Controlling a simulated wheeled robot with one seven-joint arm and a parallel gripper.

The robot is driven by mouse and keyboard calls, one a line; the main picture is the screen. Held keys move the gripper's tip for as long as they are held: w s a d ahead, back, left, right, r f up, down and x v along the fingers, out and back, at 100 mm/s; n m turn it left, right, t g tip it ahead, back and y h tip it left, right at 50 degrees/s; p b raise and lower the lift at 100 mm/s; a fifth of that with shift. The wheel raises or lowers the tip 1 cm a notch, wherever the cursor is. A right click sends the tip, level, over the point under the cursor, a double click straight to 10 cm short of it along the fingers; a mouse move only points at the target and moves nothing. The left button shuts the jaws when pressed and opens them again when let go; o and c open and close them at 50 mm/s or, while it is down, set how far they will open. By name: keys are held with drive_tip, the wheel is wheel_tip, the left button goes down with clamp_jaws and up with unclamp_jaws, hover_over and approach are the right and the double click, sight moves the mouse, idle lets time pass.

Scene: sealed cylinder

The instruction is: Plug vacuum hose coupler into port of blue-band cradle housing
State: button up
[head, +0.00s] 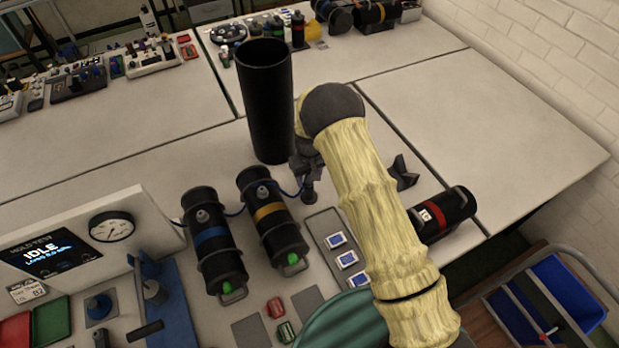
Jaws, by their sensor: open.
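The blue-band housing (211,238) is a dark cylinder lying on the bench at lower left, with a grey fitting (203,216) on its upper side and a green-tipped end. A similar yellow-band cylinder (270,213) lies to its right. A thin blue hose (235,212) runs from behind the gauge panel, past both cylinders, toward my gripper (309,190). My gripper points down at the bench right of the yellow-band cylinder, apart from the blue-band housing. Its jaws are open but small and partly hidden by my wrist. I cannot clearly make out the hose coupler.
A tall black open tube (265,100) stands behind my gripper. A red-band cylinder (444,214) lies right of my sleeved arm. A panel with a round gauge (111,227) reads IDLE at left. The bench at upper right (470,120) is clear.

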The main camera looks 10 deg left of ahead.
idle(0.5)
clamp_jaws()
drive_tip(key=shift+r, duration=0.1)
drive_tip(key=shift+r+p, duration=1.5)
drive_tip(key=shift+r, duration=1.45)
